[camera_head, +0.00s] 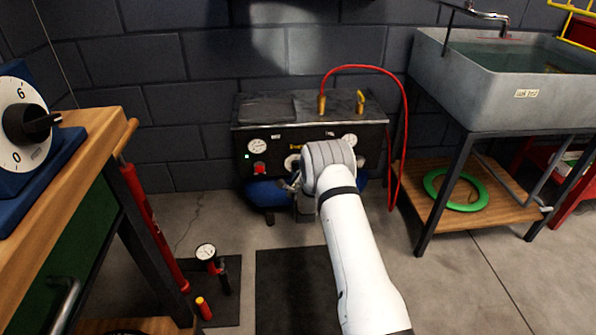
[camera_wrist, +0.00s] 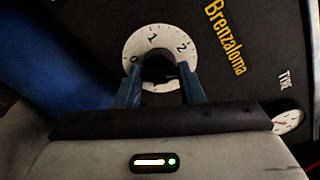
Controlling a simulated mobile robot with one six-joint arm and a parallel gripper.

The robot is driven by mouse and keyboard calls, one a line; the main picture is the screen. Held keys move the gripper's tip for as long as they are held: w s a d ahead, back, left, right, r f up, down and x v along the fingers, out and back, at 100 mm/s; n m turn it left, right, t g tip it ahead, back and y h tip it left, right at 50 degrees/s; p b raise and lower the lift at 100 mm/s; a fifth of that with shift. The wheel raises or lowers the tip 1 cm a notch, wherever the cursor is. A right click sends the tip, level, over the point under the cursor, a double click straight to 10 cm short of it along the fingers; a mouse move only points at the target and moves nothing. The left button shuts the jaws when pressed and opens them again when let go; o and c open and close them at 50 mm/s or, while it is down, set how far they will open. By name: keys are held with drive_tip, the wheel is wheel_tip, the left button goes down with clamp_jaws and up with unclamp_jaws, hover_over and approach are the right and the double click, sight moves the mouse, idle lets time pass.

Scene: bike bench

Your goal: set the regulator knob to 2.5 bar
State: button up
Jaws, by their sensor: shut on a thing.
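The regulator knob (camera_wrist: 157,69) is dark and sits in the middle of a pale round dial marked 0, 1 and 2 in the wrist view. The 0 is at the left, 1 near the top, 2 at the upper right; the dial's lower part is hidden. My gripper (camera_wrist: 160,88) is shut on the knob, with one blue finger on each side. I cannot tell clearly where the knob points. In the head view the pale dial (camera_head: 291,162) shows only partly on the black compressor (camera_head: 310,108) front, beside my gripper (camera_head: 291,183).
The compressor also has a left gauge (camera_head: 257,146), a right gauge (camera_head: 349,140) and a red button (camera_head: 259,168). A red hose (camera_head: 405,110) loops at its right. A wooden bench (camera_head: 75,165) stands at the left, a sink (camera_head: 485,95) at the right.

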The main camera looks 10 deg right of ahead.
drive_tip(key=shift+f, duration=0.15)
idle(0.3)
drive_tip(key=o, duration=1)
drive_tip(key=shift+s, duration=0.1)
drive_tip(key=s+p, duration=0.3)
drive_tip(key=s, duration=0.4)
drive_tip(key=shift+s+a, duration=0.15)
drive_tip(key=shift+s, duration=0.2)
